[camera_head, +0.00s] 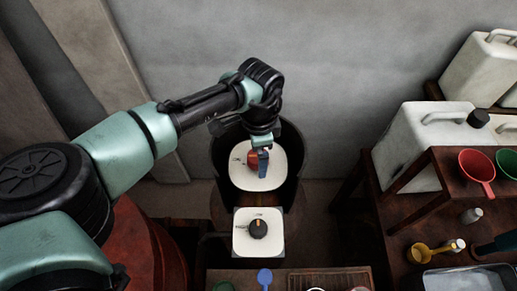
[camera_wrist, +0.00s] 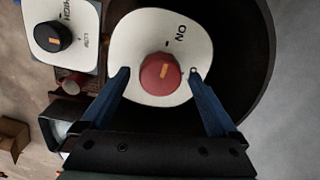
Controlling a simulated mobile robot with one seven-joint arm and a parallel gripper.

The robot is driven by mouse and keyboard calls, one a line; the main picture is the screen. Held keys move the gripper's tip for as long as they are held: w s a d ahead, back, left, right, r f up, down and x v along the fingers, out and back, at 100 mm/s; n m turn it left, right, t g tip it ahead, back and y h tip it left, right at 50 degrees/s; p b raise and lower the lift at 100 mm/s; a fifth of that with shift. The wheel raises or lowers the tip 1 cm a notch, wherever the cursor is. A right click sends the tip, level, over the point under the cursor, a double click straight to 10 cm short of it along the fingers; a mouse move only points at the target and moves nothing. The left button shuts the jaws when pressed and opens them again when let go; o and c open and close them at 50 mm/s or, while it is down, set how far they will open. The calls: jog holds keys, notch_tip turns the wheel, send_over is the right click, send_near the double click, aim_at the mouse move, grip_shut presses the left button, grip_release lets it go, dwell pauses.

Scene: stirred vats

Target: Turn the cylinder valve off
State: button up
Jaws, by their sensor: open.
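The valve is a red round knob with an orange mark (camera_wrist: 160,73) on a white rounded plate (camera_wrist: 120,42). In the wrist view the word "ON" is printed on the plate beside the knob. In the head view the knob (camera_head: 252,160) is partly hidden behind my gripper, and the plate (camera_head: 271,178) sits inside a dark round vat. My gripper (camera_wrist: 159,73) is open, with a blue finger on each side of the knob. It also shows over the plate in the head view (camera_head: 263,160). I cannot tell whether the fingers touch the knob.
A second white plate (camera_head: 243,246) with a black knob (camera_head: 258,229) stands in front of the vat (camera_head: 295,152). A table edge with small items lies at the bottom.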

jog(key=c, duration=1.4)
jog(key=m+b, duration=0.1)
jog(key=m, duration=0.2)
jog(key=shift+f+m, duration=0.15)
jog(key=shift+m, duration=0.25)
jog(key=m+b, duration=0.3)
jog(key=m, duration=0.2)
jog(key=shift+m, duration=0.3)
jog(key=m+b, duration=0.2)
jog(key=m, duration=0.2)
jog(key=shift+a+m+b, duration=0.1)
jog(key=shift+m+b, duration=0.95)
jog(key=shift+m, duration=1.15)
jog(key=shift+r, duration=0.2)
